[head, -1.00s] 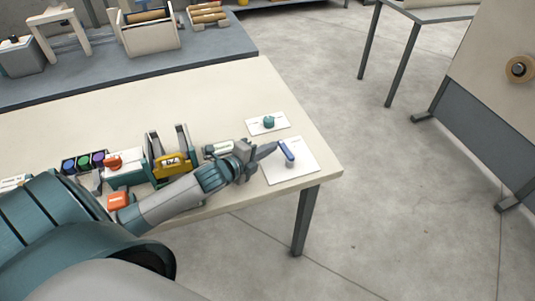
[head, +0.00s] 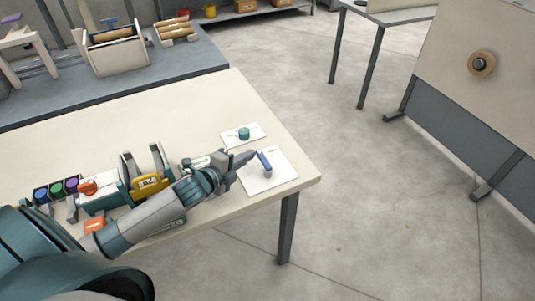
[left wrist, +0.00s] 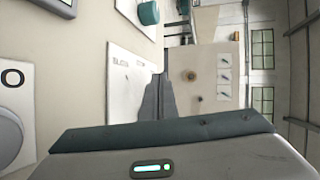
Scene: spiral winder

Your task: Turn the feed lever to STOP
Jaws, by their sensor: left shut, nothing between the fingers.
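The feed lever, with a blue handle (head: 264,162), stands on a white plate (head: 281,179) near the table's right corner. The plate also shows in the left wrist view (left wrist: 124,82), but its lettering is too small to read. My left gripper (head: 253,154) is shut and empty, its tips close beside the left upper end of the handle; I cannot tell whether they touch. In the left wrist view the closed fingers (left wrist: 157,97) lie over the plate's edge, and I cannot make out the lever there. My right gripper is not in view.
A teal knob (head: 244,133) on a small white plate lies just behind the lever. A yellow counter unit (head: 150,183) and colored buttons (head: 56,188) stand left, near my left arm. Open floor lies beyond the table's right edge (head: 318,176).

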